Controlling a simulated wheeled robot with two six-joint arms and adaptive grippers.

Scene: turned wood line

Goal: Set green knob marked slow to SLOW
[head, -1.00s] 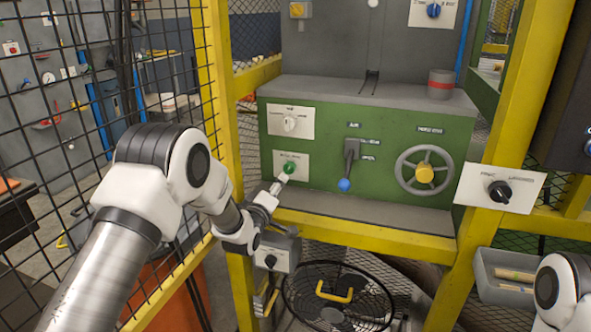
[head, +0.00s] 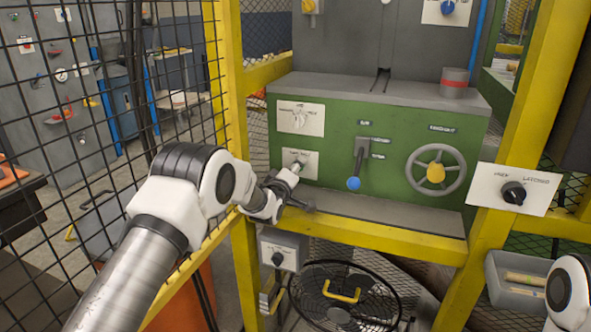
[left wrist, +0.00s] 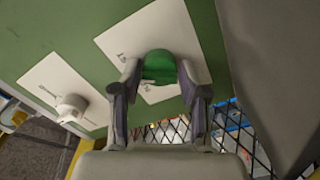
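The green knob (left wrist: 158,66) sits on a white plate (head: 311,158) on the front of the green machine. In the left wrist view it lies between the two fingertips of my left gripper (left wrist: 158,78), which are close against its sides. The gripper looks shut on the knob. In the head view my left gripper (head: 287,178) reaches the plate and mostly covers the knob. The plate's lettering is too blurred to read, and I cannot tell which mark the knob points to. My right gripper is out of view.
A white knob (head: 299,118) is on the plate above. To the right are a blue-tipped lever (head: 355,172) and a handwheel (head: 435,172). A black knob (head: 514,193) is on a plate by the yellow post. Black mesh (head: 110,130) stands left of my arm.

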